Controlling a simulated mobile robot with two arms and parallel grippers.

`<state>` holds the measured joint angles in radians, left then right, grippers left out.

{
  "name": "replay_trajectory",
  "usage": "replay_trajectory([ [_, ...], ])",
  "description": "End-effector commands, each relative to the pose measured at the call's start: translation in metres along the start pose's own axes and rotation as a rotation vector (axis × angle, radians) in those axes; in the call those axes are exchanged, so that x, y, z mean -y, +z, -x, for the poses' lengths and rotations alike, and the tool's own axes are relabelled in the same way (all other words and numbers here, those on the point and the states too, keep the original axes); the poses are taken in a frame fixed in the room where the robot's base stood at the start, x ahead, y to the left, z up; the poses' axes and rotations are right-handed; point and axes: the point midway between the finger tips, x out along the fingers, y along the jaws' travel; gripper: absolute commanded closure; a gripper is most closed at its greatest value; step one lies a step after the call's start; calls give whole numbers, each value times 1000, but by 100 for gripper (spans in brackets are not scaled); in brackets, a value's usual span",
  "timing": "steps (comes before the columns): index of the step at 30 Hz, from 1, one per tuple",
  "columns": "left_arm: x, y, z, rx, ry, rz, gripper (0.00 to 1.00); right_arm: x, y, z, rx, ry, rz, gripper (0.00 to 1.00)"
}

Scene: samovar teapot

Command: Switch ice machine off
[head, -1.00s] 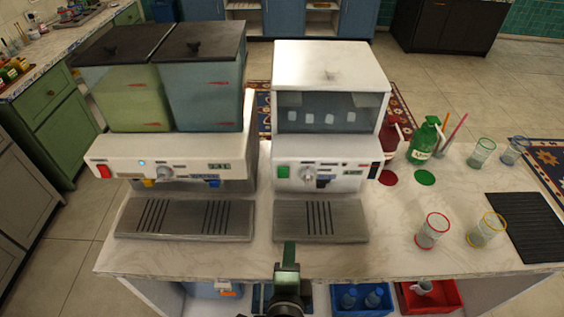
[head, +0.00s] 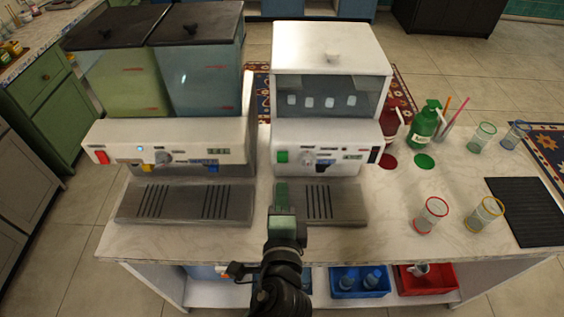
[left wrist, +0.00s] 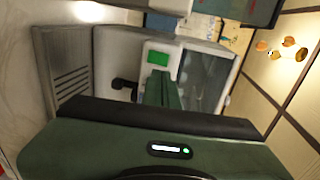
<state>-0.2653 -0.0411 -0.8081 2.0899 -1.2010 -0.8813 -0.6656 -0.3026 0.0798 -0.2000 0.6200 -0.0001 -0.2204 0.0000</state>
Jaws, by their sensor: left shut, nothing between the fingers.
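The ice machine (head: 331,50) is the white box on the counter, with ice cubes behind its window and a control panel below. A green switch (head: 281,156) sits at the left end of its panel, left of a knob (head: 308,163). In the left wrist view the green switch (left wrist: 158,58) shows on the pale panel, just beyond the fingers. My left gripper (head: 281,187) is shut and empty, in front of the machine over the left side of its drip tray (head: 345,208), pointing at the switch. It appears apart from the switch. My right gripper is out of view.
A juice dispenser (head: 190,130) with two tanks and a red switch stands close on the left. Green and red bottles (head: 424,122), glasses (head: 430,215) and a black mat (head: 527,210) lie to the right. Blue and red bins (head: 427,285) are under the counter.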

Motion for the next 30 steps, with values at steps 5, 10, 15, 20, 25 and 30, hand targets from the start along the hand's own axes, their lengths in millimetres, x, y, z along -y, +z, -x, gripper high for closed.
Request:
replay_trajectory([
  [5,-1,0,-41,1,-4,0,100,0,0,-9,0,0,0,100],
  [10,6,0,-70,0,-4,2,100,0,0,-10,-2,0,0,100],
  [15,11,0,-87,-1,-1,0,100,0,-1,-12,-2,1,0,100],
  [20,12,0,-92,-1,1,1,100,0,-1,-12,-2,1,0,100],
  [25,12,0,-92,-2,1,1,100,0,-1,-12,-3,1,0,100],
  [30,14,0,-93,-1,1,1,100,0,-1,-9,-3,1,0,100],
])
